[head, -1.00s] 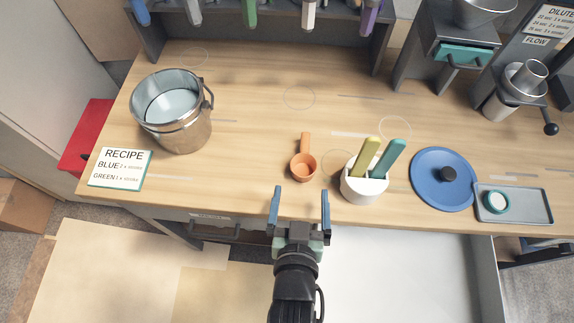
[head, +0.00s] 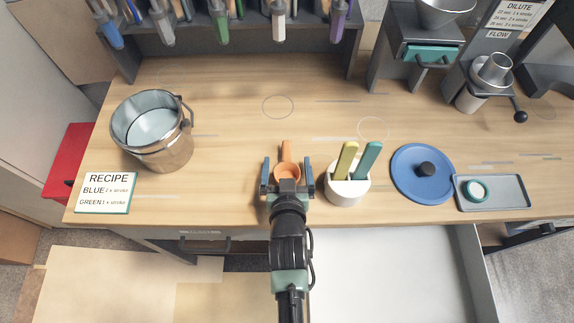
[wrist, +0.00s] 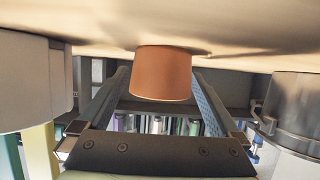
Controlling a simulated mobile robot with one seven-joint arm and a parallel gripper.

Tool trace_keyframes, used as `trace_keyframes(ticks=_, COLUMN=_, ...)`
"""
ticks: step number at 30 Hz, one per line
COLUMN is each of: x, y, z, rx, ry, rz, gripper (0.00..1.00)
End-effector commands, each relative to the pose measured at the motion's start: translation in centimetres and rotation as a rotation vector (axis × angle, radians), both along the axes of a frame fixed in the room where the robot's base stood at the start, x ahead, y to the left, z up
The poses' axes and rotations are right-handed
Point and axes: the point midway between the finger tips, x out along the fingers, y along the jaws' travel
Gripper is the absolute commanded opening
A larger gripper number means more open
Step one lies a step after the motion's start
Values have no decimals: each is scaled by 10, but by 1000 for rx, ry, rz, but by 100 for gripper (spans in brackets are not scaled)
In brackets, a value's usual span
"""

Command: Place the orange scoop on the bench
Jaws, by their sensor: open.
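The orange scoop (head: 287,172) stands on the wooden bench (head: 230,140), its handle pointing to the back. My gripper (head: 287,163) is open, with one finger on each side of the scoop's cup. In the wrist view, which looks upside down, the scoop's cup (wrist: 161,73) lies between the two spread fingers (wrist: 158,90) with gaps on both sides. The cup's base appears to rest on the bench (wrist: 225,25). The scoop's handle is hidden in the wrist view.
A white holder (head: 347,192) with yellow and teal handles stands close right of my gripper. A metal pot (head: 165,150) and a recipe card (head: 106,193) are left. A blue lid (head: 408,182) and grey tray (head: 510,195) lie right. Bench behind the scoop is clear.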

Motion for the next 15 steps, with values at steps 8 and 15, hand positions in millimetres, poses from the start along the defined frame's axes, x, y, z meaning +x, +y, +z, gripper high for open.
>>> trace_keyframes(ticks=8, x=12, y=0, z=-6, rx=0, ry=0, rz=-1, gripper=99)
trace_keyframes(ticks=15, x=12, y=0, z=-6, rx=0, ry=0, rz=-1, gripper=81)
